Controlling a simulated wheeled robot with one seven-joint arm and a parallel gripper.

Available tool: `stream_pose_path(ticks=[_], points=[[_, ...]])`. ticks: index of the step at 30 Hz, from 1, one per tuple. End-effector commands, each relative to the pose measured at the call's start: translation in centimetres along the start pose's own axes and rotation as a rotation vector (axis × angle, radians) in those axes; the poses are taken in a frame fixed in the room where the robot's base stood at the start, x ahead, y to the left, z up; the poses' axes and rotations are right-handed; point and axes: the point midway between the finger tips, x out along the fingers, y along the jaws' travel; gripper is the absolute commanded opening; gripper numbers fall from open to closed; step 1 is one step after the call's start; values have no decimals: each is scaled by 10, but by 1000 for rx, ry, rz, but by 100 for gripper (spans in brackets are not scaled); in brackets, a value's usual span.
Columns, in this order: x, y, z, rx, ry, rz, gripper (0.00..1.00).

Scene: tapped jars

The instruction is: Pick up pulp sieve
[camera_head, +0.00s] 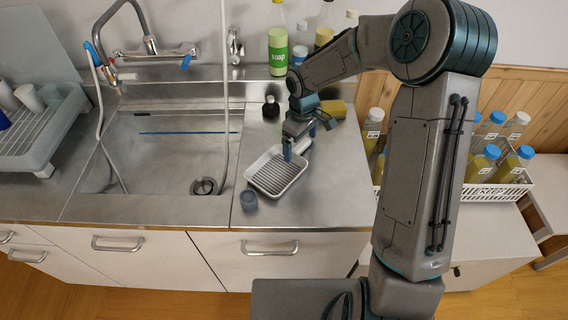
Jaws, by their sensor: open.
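My gripper (299,144) is open and points down at the right back edge of a shallow white tray with a ribbed grey floor (272,174). One blue fingertip is over the tray's edge; the other is farther back and to the right. A small pale thing (304,145) shows between the fingers, partly hidden by them. I cannot tell for sure which thing is the pulp sieve, or whether the fingers touch anything.
The steel sink (165,155) with its tap and hose is on the left. A dark small bottle (271,107), a soap bottle (278,50) and a yellow sponge (335,108) stand behind. A white crate (490,193) of blue-capped jars is on the right. The counter right of the tray is clear.

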Motion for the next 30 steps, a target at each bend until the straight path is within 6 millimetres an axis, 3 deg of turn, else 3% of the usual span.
stream_pose_path(ticks=[9,15,25,30], points=[[6,0,0,-1,1,0,96],[6,0,0,-1,1,0,42],[3,0,0,-1,1,2,41],[-10,0,0,1,2,3,41]])
